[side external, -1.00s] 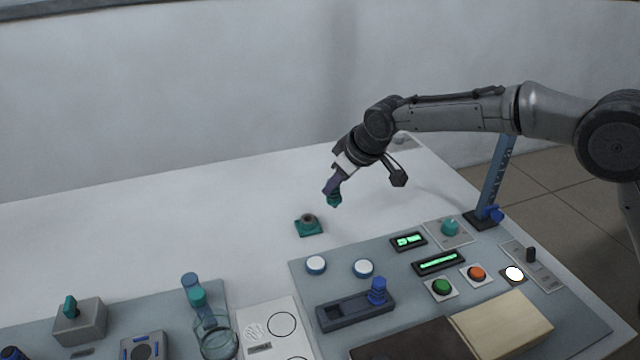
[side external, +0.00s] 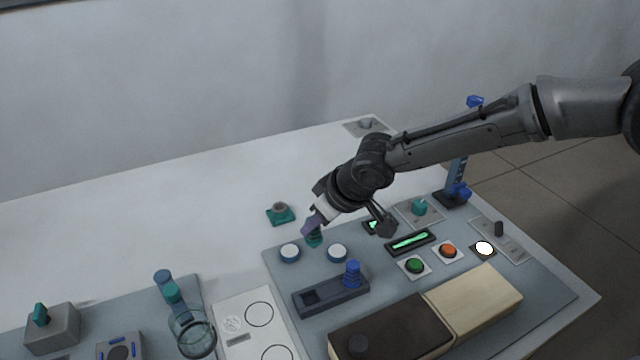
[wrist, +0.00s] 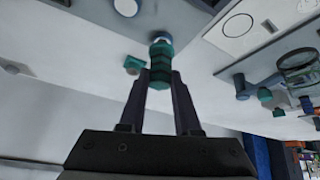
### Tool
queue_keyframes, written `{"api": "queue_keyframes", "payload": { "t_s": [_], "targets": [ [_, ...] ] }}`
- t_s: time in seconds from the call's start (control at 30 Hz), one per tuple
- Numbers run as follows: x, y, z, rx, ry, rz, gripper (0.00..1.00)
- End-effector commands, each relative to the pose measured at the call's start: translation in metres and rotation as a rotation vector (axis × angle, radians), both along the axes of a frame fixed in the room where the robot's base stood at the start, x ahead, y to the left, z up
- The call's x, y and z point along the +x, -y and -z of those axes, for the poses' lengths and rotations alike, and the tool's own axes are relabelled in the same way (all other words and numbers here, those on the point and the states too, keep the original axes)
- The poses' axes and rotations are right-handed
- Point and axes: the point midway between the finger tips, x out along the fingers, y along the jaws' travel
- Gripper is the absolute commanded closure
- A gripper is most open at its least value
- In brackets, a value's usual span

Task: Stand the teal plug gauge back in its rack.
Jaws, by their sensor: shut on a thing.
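The teal plug gauge (side external: 314,241) is held in my gripper (side external: 311,229), above the back edge of the grey panel near two white round buttons. In the wrist view my gripper (wrist: 160,80) is shut on the gauge (wrist: 160,66), whose ribbed teal body sticks out past the fingertips with a pale tip at its far end. A dark grey block (side external: 330,296), which looks like the rack, lies nearer the camera on the panel. It has an empty square opening at its left, and a blue plug (side external: 352,275) stands at its right.
A teal base with a grey top (side external: 280,214) stands on the white table behind the gauge. White buttons (side external: 290,253), a green button (side external: 415,265) and an orange button (side external: 448,250) are on the panel. A glass beaker (side external: 192,335) stands left.

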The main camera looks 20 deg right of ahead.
Motion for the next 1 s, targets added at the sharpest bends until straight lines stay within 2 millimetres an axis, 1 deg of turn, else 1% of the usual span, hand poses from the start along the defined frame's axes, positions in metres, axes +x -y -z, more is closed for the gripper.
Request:
{"api": "queue_keyframes", "payload": {
  "t_s": [0.03,0.1,0.2,0.3,0.37,0.57,1.0],
  "targets": [
    [-0.015,-0.008,0.004,0.005,-0.001,-0.018,1.00],
    [-0.031,-0.015,0.009,0.015,-0.003,-0.041,1.00],
    [-0.051,-0.024,0.014,0.025,-0.008,-0.081,1.00],
    [-0.064,-0.032,0.012,0.036,-0.013,-0.108,1.00],
    [-0.065,-0.035,0.010,0.041,-0.017,-0.113,1.00],
    [-0.065,-0.035,0.016,0.044,-0.021,-0.116,1.00],
    [-0.065,-0.035,0.048,0.044,-0.021,-0.116,1.00]
  ]
}}
